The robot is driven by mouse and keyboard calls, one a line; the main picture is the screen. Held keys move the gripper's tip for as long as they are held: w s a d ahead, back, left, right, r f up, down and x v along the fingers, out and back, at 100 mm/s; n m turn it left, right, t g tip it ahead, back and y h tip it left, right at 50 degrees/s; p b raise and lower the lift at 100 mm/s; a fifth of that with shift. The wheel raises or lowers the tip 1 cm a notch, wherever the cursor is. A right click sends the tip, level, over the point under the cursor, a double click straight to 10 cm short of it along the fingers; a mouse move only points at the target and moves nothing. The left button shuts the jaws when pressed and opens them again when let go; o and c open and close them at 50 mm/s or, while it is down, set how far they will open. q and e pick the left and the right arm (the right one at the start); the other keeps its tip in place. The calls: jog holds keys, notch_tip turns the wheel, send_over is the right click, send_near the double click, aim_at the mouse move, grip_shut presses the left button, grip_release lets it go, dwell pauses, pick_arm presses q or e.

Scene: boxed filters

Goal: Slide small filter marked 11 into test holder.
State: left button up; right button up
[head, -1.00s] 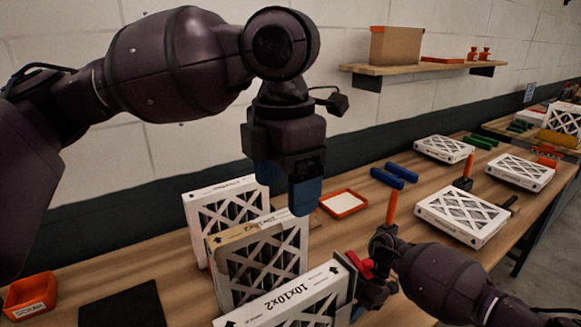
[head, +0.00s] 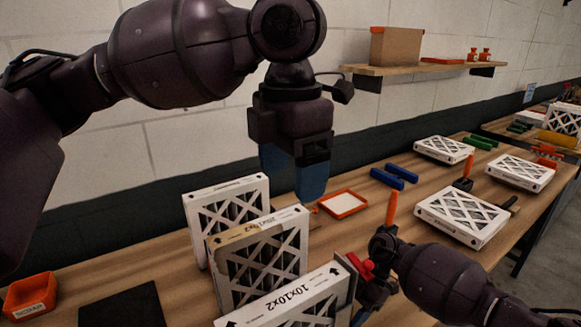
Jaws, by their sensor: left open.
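My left gripper (head: 292,178) is open and empty, with blue fingers pointing down above and behind the filters. Several framed filters stand upright on the table. A white one (head: 227,188) is at the back. A tan-topped one (head: 258,232) is in the middle, with partly legible size print. A white one marked 10x10x2 (head: 290,299) is in front, cut off by the bottom edge. I cannot read an 11 on any of them, nor make out the test holder for certain. My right gripper (head: 362,298) is beside the front filter's right end, by a red part (head: 361,267); its fingers are mostly hidden.
An orange-rimmed tray (head: 325,208) and blue bars (head: 386,178) lie behind. Flat filters (head: 462,216) lie to the right. An orange scrap bin (head: 29,296) and black mat (head: 120,306) are at left. A wall shelf (head: 430,68) holds a cardboard box.

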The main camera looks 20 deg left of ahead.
jog(key=v, duration=1.2)
jog(key=shift+d+f, duration=0.1)
